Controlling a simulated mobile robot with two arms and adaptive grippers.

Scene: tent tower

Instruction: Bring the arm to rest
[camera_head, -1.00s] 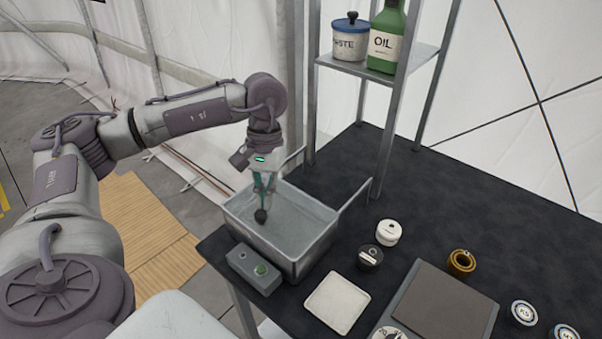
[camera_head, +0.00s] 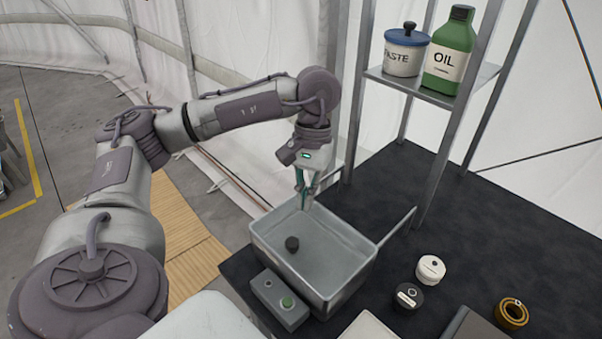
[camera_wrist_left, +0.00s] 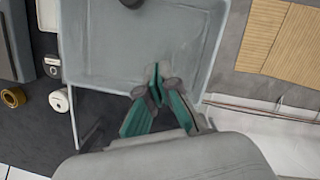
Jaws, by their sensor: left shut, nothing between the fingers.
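My left gripper (camera_head: 306,207) hangs fingers down over the far side of the grey metal basin (camera_head: 262,232) in the head view. Its fingertips are together and hold nothing. In the left wrist view the teal fingers (camera_wrist_left: 158,82) show against the basin's floor (camera_wrist_left: 110,50). My right gripper is not in view.
A grey button box (camera_head: 273,303) stands at the basin's near side. White (camera_head: 430,268) and black (camera_head: 407,298) round containers and a brass ring (camera_head: 511,314) are on the dark table (camera_head: 490,240). A shelf holds a paste jar (camera_head: 404,60) and an oil bottle (camera_head: 450,60).

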